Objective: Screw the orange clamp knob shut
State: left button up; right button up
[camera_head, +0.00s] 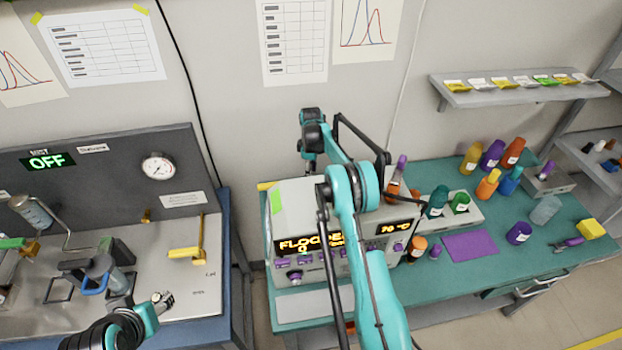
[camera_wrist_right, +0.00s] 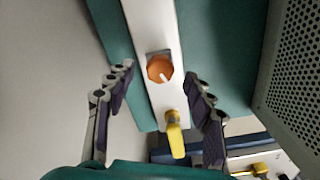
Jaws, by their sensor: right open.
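The orange clamp knob (camera_wrist_right: 160,68) shows in the right wrist view, with a pale line across its face. It sits on a white bar (camera_wrist_right: 152,25). My right gripper (camera_wrist_right: 158,75) is open, with one finger on each side of the knob and a gap to both. In the head view my right gripper (camera_head: 309,163) points down behind the white machine (camera_head: 300,212), and the knob is hidden there. My left gripper (camera_head: 163,300) is at the lower left, near the grey bench; its jaw state is unclear.
A yellow lever (camera_wrist_right: 174,135) stands beside the knob, close to the right finger. A perforated grey panel (camera_wrist_right: 295,70) is at the right. In the head view, several bottles and a purple mat (camera_head: 470,245) occupy the green table. A grey bench (camera_head: 190,285) is at the left.

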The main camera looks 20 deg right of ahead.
jog(key=shift+f, duration=1.25)
jog(key=c, duration=1.2)
jog(key=shift+o, duration=0.2)
